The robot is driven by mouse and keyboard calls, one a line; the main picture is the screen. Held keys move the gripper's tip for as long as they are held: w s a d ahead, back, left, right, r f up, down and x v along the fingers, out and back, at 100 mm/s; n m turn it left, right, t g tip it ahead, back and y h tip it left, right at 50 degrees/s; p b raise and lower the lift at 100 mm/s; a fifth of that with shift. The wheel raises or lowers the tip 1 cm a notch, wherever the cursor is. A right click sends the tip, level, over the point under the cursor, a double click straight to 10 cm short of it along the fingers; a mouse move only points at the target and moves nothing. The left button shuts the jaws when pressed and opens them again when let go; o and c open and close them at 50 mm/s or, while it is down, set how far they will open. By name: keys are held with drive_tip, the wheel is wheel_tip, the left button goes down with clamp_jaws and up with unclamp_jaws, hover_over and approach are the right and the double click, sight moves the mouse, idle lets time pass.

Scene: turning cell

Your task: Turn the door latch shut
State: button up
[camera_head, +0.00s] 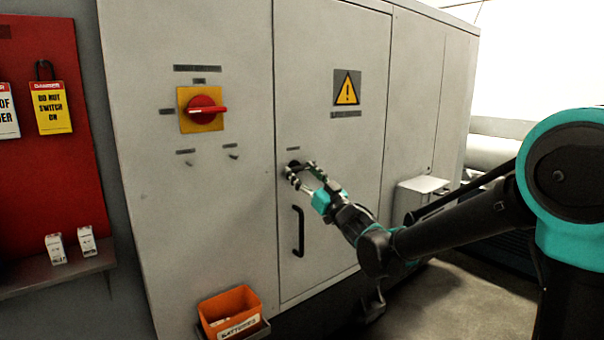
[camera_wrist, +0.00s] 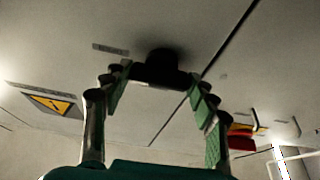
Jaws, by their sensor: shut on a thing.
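The door latch (camera_wrist: 160,70) is a dark knob with a bar, on the left edge of the grey cabinet door (camera_head: 345,190). In the head view the latch (camera_head: 293,164) is partly covered by my fingers. My gripper (camera_head: 303,173) reaches it from the right, with its fingers closed around it. In the wrist view, the green-padded fingers of my gripper (camera_wrist: 157,82) lie at both ends of the latch bar. The door looks flush with the cabinet front. The latch's exact angle is hard to tell.
A black pull handle (camera_head: 298,231) is below the latch. A red rotary switch (camera_head: 205,108) on a yellow plate is at upper left. An orange battery bin (camera_head: 229,308) stands low at the left. A red tag board (camera_head: 35,150) with a shelf is at far left.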

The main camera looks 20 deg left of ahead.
drive_tip(key=shift+n, duration=0.3)
drive_tip(key=n+g, duration=0.2)
drive_tip(key=n, duration=0.2)
drive_tip(key=n+g, duration=0.2)
drive_tip(key=n, duration=0.1)
drive_tip(key=n+g+y, duration=0.1)
drive_tip(key=n, duration=0.3)
drive_tip(key=shift+w+d+r+n+g, duration=0.1)
drive_tip(key=shift+w+d+n+g, duration=0.05)
drive_tip(key=shift+w+n+g, duration=0.2)
drive_tip(key=n+g, duration=0.1)
drive_tip(key=n, duration=0.1)
drive_tip(key=n+g+h, duration=0.1)
drive_tip(key=n, duration=0.2)
drive_tip(key=shift+s+r, duration=0.1)
drive_tip(key=n+g+h, duration=0.1)
drive_tip(key=n, duration=0.3)
drive_tip(key=shift+n, duration=0.45)
drive_tip(key=o, duration=1.2)
drive_tip(key=shift+r, duration=0.1)
drive_tip(key=shift+c, duration=0.2)
